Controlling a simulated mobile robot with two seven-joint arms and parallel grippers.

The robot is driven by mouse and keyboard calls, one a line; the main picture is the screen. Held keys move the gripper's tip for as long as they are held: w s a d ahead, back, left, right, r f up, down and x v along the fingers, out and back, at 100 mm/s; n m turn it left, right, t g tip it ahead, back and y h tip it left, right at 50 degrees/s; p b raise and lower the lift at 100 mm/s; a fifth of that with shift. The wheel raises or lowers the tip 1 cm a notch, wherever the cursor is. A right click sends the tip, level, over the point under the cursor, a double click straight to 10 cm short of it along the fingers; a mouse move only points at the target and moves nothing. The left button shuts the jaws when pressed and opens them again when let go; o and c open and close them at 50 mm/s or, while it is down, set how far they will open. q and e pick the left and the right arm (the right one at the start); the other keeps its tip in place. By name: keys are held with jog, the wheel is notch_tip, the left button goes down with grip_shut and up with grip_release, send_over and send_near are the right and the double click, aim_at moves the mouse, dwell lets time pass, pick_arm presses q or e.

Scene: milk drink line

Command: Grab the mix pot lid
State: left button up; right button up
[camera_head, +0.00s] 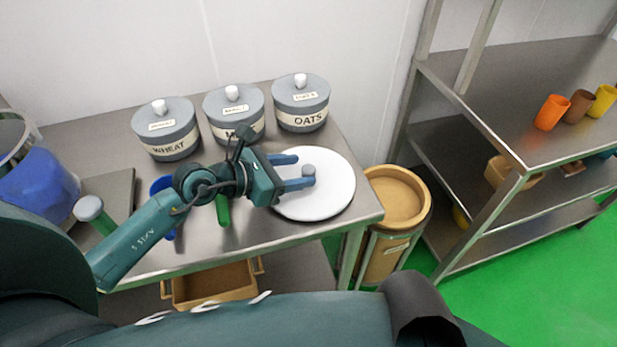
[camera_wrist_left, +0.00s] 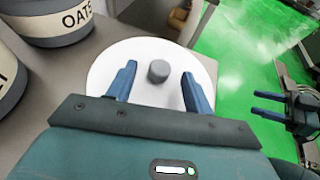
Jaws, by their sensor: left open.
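The mix pot lid (camera_head: 333,190) is a white round disc with a grey knob (camera_head: 308,170), lying at the right end of the metal table. It also shows in the left wrist view (camera_wrist_left: 112,62). My left gripper (camera_head: 305,171) is open over the lid, its blue fingers on either side of the knob. In the left wrist view the knob (camera_wrist_left: 158,71) stands between the fingertips, with a gap on each side. The lid's near part is hidden by the gripper. My right gripper (camera_wrist_left: 268,104) shows at the right edge of the left wrist view, its fingers apart and empty.
Grey lidded pots, labelled WHEAT (camera_head: 168,146) and OATS (camera_head: 303,119) among them, stand along the back. A tan bin (camera_head: 400,200) stands right of the table. A green-handled item (camera_head: 223,211) lies left of the lid. A metal shelf (camera_head: 500,150) holds cups.

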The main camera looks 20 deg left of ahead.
aim_at(307, 169)
pick_arm(q)
jog(key=x, duration=0.5)
jog(key=shift+w+d+p, duration=0.1)
jog(key=shift+w+p, duration=0.05)
jog(key=shift+p, duration=0.15)
grip_shut()
